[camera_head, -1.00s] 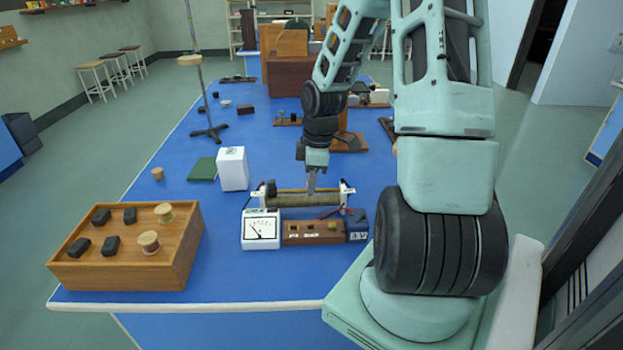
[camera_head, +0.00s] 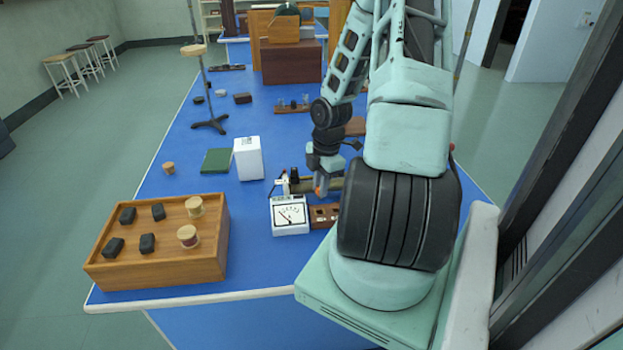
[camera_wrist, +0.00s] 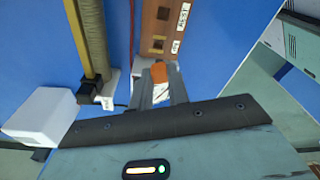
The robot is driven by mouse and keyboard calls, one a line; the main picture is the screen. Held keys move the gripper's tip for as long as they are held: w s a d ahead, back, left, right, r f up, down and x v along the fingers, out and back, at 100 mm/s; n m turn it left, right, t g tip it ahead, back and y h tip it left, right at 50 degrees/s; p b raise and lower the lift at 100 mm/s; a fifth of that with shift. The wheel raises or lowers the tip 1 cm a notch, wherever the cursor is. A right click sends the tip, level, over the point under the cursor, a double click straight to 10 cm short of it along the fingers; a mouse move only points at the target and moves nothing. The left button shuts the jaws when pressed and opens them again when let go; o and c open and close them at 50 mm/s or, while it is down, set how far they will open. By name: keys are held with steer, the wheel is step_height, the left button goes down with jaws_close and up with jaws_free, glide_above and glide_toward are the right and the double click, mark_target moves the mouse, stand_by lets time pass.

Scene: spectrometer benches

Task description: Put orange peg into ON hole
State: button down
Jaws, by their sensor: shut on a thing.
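My gripper (camera_head: 321,188) is shut on the orange peg (camera_head: 317,191), near the left end of the wooden block and behind the meter. In the wrist view the peg's orange end (camera_wrist: 160,72) shows between my fingertips (camera_wrist: 161,80). The brown wooden block (camera_head: 323,214) has dark holes and white labels. In the wrist view the block (camera_wrist: 166,28) shows labels that seem to read REST and ON, with the ON label and its hole (camera_wrist: 157,46) nearer the peg. The peg is just off the block's near end and its lower part is hidden.
A white meter (camera_head: 289,217) stands left of the block. A coil (camera_head: 334,184) on white supports lies behind it, partly hidden by my arm. A white box (camera_head: 248,158), a green book (camera_head: 217,160) and a wooden tray (camera_head: 155,275) are to the left.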

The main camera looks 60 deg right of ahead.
steer(key=shift+f+b, duration=2.25)
steer(key=shift+b, duration=0.35)
steer(key=shift+f+b, duration=0.6)
steer(key=shift+f, duration=0.4)
steer(key=c, duration=1.3)
jaws_free()
steer(key=shift+o, duration=0.2)
step_height(320, 180, up, 17)
steer(key=s+d+p, duration=0.1)
steer(key=d+p, duration=0.1)
steer(key=p, duration=0.2)
steer(key=shift+r, duration=0.15)
steer(key=shift+w+a, duration=0.1)
